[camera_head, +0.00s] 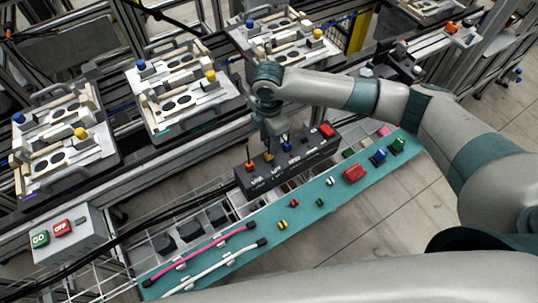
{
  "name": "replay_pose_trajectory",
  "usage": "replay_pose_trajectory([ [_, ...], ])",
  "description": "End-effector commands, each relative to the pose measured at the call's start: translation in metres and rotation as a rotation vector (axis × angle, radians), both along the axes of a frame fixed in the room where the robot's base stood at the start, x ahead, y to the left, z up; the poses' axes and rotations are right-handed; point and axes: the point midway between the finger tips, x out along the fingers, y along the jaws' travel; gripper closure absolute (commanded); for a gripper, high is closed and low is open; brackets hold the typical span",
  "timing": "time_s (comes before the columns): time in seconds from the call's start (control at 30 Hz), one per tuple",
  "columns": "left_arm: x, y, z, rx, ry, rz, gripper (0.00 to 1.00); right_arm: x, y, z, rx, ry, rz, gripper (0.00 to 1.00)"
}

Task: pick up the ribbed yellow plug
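A small yellow plug (268,156) stands in the black labelled block (300,161), between an orange-red plug (250,165) and a blue plug (287,148). It is partly hidden by my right gripper (269,148), and its ribs are too small to make out. My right gripper points down directly over it, with the fingertips at or just above its top. I cannot tell whether the fingers are open or touch it. My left gripper is not in view.
A red block (326,131) sits at the block's right end. The teal strip (255,254) in front holds pink and white cables, small striped parts and coloured connectors. Fixture pallets (180,95) stand behind. A GO/OFF button box (58,236) is at lower left.

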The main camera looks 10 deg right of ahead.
Motion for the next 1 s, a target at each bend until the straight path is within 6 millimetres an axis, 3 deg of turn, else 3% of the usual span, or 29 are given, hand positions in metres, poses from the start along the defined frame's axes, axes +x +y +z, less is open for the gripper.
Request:
replay_pose_trajectory([
  [0.17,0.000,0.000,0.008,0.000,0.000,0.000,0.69,-0.002,0.000,-0.009,-0.001,0.003,-0.001,0.64],
  [0.5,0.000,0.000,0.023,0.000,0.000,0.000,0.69,-0.003,0.000,-0.048,-0.001,0.001,-0.001,0.64],
  [1.0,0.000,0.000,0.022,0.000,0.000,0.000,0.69,-0.003,0.000,-0.052,-0.001,0.000,0.000,0.64],
])
